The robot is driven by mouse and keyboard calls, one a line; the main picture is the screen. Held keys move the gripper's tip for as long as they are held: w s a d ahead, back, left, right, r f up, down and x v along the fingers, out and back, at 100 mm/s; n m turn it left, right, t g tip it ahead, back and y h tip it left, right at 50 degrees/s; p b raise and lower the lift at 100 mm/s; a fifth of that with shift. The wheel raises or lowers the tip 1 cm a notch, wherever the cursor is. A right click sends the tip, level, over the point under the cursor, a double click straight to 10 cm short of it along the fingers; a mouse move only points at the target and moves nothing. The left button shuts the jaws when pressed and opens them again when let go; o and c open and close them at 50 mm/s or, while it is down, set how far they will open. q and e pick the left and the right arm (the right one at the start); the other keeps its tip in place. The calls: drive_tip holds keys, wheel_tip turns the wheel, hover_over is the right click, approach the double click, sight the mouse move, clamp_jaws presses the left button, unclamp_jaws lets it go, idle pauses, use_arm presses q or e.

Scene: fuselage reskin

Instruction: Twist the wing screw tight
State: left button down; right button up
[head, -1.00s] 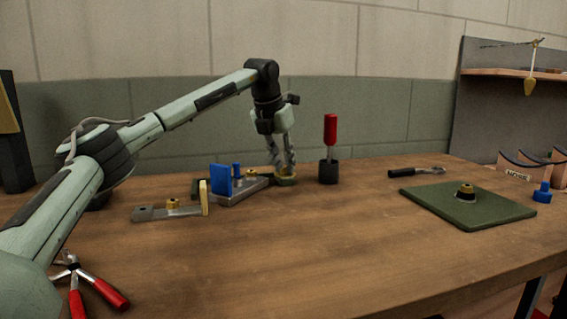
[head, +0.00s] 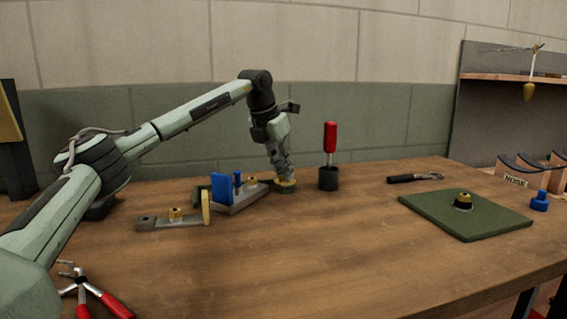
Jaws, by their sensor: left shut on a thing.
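My left gripper (head: 284,177) points down with its fingers around a small brass piece (head: 287,183), which looks like the wing screw. The piece sits low on a dark round base at the end of the metal fixture (head: 240,203). The fingers hide most of it, so its wings cannot be made out. The fixture carries a blue upright plate (head: 222,189), a small blue peg (head: 238,181) and a brass knob (head: 251,182). My right gripper is not in view.
A red-handled tool (head: 330,137) stands in a dark cup (head: 328,179) just right of my gripper. A metal bracket (head: 188,222) lies at front left, pliers (head: 84,292) nearer. A green mat (head: 480,222) lies at right. The table's front middle is clear.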

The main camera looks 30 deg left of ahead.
use_arm(q)
drive_tip(key=m+h+p, duration=0.1)
drive_tip(key=m+p, duration=0.2)
drive_tip(key=p, duration=0.1)
drive_tip(key=shift+a+r, duration=0.1)
drive_tip(key=shift+r, duration=0.1)
drive_tip(key=m+g+h+p, duration=0.1)
drive_tip(key=m, duration=0.2)
drive_tip(key=shift+w+f, duration=0.1)
drive_tip(key=shift+w, duration=0.05)
drive_tip(key=shift+a+f+m+g+h, duration=0.1)
drive_tip(key=shift+m+g+h, duration=0.25)
drive_tip(key=shift+m, duration=0.65)
drive_tip(key=m, duration=0.2)
drive_tip(key=m+g+h, duration=0.1)
drive_tip(key=m, duration=0.2)
drive_tip(key=shift+w+g, duration=0.1)
drive_tip(key=shift+g, duration=0.15)
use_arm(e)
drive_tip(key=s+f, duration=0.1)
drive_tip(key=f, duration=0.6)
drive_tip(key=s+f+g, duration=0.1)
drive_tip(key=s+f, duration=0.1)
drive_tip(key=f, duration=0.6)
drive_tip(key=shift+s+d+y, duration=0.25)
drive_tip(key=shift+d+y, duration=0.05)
use_arm(q)
drive_tip(key=shift+m, duration=0.3)
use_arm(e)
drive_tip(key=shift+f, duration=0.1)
